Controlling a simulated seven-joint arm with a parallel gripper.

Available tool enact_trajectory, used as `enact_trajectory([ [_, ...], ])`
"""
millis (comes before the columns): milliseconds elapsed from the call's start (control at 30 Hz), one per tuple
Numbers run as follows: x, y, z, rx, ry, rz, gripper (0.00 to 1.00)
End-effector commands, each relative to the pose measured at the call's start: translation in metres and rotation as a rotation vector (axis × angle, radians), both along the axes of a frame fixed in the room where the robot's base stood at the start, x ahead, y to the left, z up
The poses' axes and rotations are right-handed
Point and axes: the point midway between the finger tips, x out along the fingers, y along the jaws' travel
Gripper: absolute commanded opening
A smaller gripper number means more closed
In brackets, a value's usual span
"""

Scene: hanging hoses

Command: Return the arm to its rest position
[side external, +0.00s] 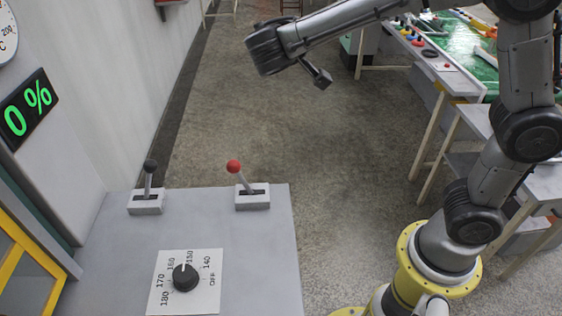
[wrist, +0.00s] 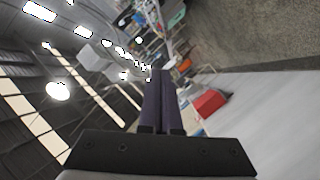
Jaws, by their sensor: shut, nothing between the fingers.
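My gripper (side external: 320,77) hangs in free air at the upper middle of the side external view, above the open floor and well clear of the grey control table. In the wrist view my gripper (wrist: 161,74) shows as two dark fingers pressed together, with nothing between them. My arm rises from a yellow base at the lower right and reaches across the top to the left.
The control table (side external: 262,240) carries a black-knobbed lever (side external: 148,190), a red-knobbed lever (side external: 240,180) and a dial (side external: 186,277). A display (side external: 27,108) reads 0 %. A cluttered workbench (side external: 455,75) stands at right. The middle floor (side external: 280,130) is clear.

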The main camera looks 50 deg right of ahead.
Motion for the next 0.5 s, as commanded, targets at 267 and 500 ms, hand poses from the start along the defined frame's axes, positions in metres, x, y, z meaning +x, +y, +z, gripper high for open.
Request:
enact_trajectory([
  [267, -0.144, -0.07, -0.021, 0.452, 0.145, -0.107, 0.0],
  [500, -0.233, -0.029, -0.075, 0.848, 0.193, 0.104, 0.0],
])
